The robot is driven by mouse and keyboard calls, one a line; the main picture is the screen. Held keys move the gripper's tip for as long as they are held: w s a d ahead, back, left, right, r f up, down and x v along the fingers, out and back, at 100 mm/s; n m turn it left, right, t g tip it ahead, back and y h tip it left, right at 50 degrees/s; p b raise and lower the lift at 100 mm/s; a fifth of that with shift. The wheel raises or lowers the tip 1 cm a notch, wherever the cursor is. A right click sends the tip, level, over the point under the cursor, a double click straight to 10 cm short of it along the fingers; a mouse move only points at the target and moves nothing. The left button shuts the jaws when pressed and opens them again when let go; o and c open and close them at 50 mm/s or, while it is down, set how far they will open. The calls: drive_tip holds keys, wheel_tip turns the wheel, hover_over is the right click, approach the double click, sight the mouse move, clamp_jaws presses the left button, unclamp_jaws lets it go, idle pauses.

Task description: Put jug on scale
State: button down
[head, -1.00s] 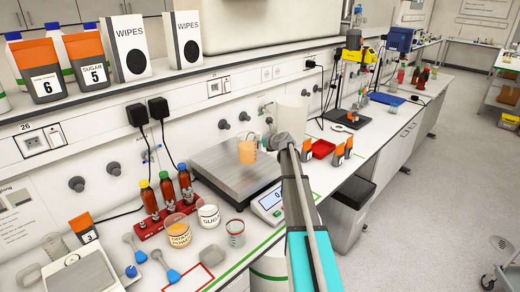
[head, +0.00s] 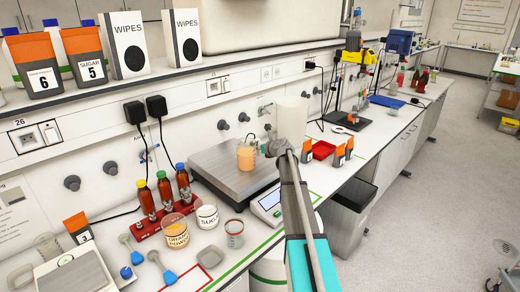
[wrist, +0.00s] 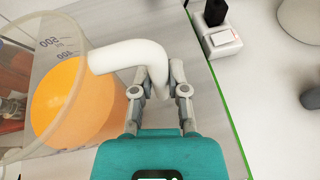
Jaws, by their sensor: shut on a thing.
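The jug (head: 246,158) is see-through with orange liquid in it and stands upright. It also shows at the left of the wrist view (wrist: 62,100), with a white handle (wrist: 125,54). My gripper (head: 275,147) is shut on that handle, at the jug's right side; its fingers (wrist: 160,90) are on the handle in the wrist view. The scale has a broad grey plate (head: 221,177) and a small display (head: 270,203) at its front. The jug is over the plate in the head view; I cannot tell whether its base touches it.
Left of the scale are a red rack (head: 165,217) of brown bottles, an orange powder tub (head: 176,231), a sugar tub (head: 207,217) and a small beaker (head: 234,233).

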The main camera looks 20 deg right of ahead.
drive_tip(key=c, duration=0.6)
unclamp_jaws()
drive_tip(key=shift+c, duration=0.2)
drive_tip(key=shift+r, duration=0.1)
drive_tip(key=p+v, duration=0.4)
drive_tip(key=v, duration=0.8)
drive_tip(key=shift+p, duration=0.3)
